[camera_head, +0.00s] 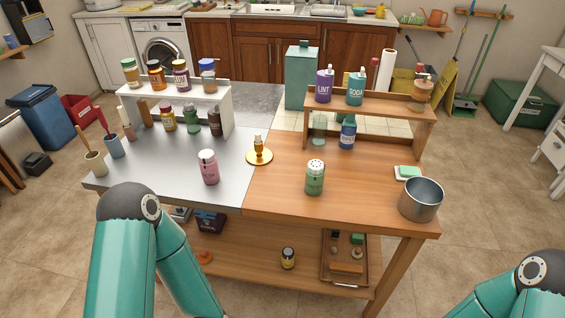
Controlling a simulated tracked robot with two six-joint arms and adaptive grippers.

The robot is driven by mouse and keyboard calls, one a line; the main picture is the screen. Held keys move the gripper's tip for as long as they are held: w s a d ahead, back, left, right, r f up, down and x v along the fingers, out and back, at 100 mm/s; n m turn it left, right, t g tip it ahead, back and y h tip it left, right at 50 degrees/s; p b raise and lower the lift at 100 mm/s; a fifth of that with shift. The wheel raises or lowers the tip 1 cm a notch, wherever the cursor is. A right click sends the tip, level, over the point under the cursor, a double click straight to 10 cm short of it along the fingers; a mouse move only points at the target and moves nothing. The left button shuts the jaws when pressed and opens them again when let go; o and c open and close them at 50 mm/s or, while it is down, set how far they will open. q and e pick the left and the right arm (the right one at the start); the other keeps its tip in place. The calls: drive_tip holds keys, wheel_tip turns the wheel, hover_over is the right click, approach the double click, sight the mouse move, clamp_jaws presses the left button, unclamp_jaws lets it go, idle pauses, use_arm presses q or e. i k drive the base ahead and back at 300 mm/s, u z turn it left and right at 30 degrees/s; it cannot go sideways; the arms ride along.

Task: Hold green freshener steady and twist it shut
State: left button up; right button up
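A green container with a pale, hole-dotted top (315,178), which looks like the freshener, stands upright on the wooden part of the table (275,195), near its front edge. Its top sits on the body; whether it is fully shut is too small to tell. No gripper touches it. My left arm shows at the lower left and my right arm at the lower right corner. Both grippers are outside the picture.
A pink shaker (208,167) stands to the left on the metal part. A gold dish (259,157) holds a small amber bottle. A metal pot (421,199) and a soap dish (407,173) are on the right. Loaded risers (228,108) (420,128) stand behind.

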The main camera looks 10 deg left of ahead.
sight(315, 167)
drive_tip(key=u, duration=0.25)
drive_tip(key=i, duration=0.9)
drive_tip(key=z, duration=0.2)
